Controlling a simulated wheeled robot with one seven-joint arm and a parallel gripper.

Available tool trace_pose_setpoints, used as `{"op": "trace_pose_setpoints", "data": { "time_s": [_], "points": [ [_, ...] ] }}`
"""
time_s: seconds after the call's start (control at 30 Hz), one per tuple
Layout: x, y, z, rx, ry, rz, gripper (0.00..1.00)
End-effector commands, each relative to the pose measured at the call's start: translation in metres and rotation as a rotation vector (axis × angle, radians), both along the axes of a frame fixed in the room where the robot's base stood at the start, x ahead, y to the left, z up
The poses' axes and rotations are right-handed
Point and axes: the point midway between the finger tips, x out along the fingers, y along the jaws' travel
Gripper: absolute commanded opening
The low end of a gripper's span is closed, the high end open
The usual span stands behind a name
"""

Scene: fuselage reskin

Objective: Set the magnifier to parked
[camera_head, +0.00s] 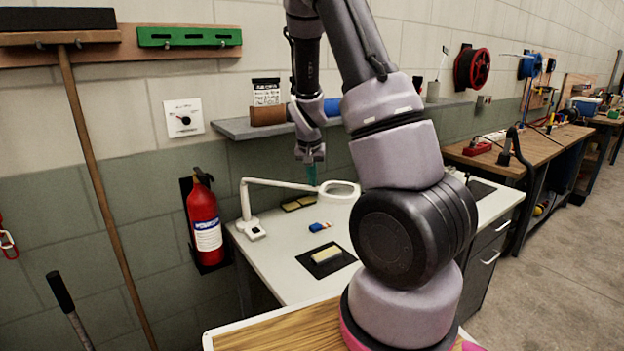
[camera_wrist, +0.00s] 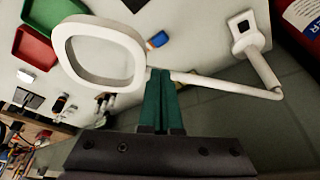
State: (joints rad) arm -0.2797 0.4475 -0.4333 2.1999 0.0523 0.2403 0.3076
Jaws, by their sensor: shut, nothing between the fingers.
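The magnifier is a white desk lamp-like piece with a jointed arm (camera_head: 277,184), a base (camera_head: 250,229) at the bench's left edge and a rounded lens frame (camera_head: 323,190) reaching right over the bench. In the wrist view its lens frame (camera_wrist: 137,57) is at the left, its arm (camera_wrist: 225,87) runs right, and its base (camera_wrist: 243,32) is at upper right. My gripper (camera_head: 311,183) points down beside the lens frame. In the wrist view its teal fingers (camera_wrist: 160,72) are shut and empty, at the join of frame and arm. I cannot tell whether they touch it.
The white bench (camera_head: 290,262) holds a blue item (camera_head: 320,227) and a black mat (camera_head: 307,262) with a pale block. A grey shelf (camera_head: 232,128) is on the wall behind. A red extinguisher (camera_head: 204,220) hangs left of the bench. Red (camera_wrist: 35,47) and green (camera_wrist: 50,12) trays show in the wrist view.

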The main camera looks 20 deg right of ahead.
Motion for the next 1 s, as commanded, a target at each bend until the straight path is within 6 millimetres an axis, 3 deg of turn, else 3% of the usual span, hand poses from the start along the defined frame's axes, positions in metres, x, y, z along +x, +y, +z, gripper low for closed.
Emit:
{"op": "trace_pose_setpoints", "data": {
  "time_s": [0.43,1.0],
  "points": [
    [0.007,-0.008,-0.001,0.0,0.002,0.031,0.0],
    [0.063,-0.053,-0.001,-0.001,0.002,0.297,0.0]
  ]
}}
